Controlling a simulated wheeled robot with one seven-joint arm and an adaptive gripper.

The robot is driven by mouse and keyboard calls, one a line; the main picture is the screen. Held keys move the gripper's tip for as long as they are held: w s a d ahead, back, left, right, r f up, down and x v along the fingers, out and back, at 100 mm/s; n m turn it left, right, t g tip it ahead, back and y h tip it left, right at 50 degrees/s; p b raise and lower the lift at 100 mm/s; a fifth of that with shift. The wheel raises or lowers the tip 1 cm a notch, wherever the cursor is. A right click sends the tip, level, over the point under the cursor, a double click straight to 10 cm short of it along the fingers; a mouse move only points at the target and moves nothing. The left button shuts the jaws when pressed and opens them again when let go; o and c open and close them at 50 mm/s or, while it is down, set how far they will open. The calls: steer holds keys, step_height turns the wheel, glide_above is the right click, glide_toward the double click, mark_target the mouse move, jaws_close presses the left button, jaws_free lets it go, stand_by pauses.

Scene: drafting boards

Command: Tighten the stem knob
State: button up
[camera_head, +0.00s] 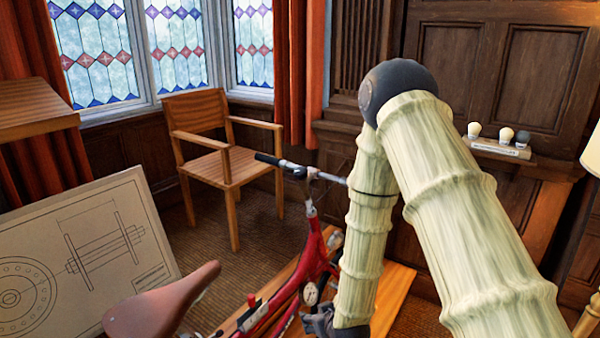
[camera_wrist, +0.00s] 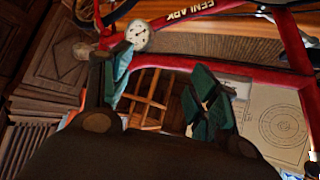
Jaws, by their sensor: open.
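A red bicycle (camera_head: 312,255) stands below and ahead of me, its handlebar (camera_head: 292,168) and stem (camera_head: 311,203) pointing up. A round white-faced dial with dark marks (camera_head: 311,294) sits on or beside the red frame; in the wrist view it (camera_wrist: 138,32) is near the left finger's tip. I cannot tell whether this dial is the stem knob. My gripper (camera_wrist: 165,78) is open, with nothing between its teal-padded fingers. In the head view my gripper (camera_head: 322,322) is low beside the frame, partly cut off and hidden by my arm.
A brown saddle (camera_head: 160,305) is at the lower left, with a drawing board (camera_head: 85,240) behind it. A wooden chair (camera_head: 222,150) stands by the windows. A small ledge stand (camera_head: 500,149) holds several rounded knobs at the right. Wooden planks (camera_head: 390,300) lie under the bicycle.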

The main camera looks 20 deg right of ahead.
steer(key=w+d+r+t, duration=0.1)
steer(key=w+r+t, duration=0.1)
steer(key=w+r, duration=0.45)
steer(key=w+r+t, duration=0.2)
steer(key=w+r, duration=0.2)
steer(key=r, duration=0.6)
steer(key=n+t, duration=0.1)
steer(key=t, duration=0.3)
glide_toward(302, 174)
steer(key=w, duration=0.1)
steer(key=shift+h, duration=0.4)
steer(key=w+p, duration=0.4)
steer(key=w, duration=0.6)
steer(key=shift+w, duration=0.4)
steer(key=shift+c, duration=0.3)
steer(key=c, duration=1)
steer(key=shift+o, duration=0.2)
steer(key=shift+a, duration=0.15)
steer(key=shift+f, duration=0.1)
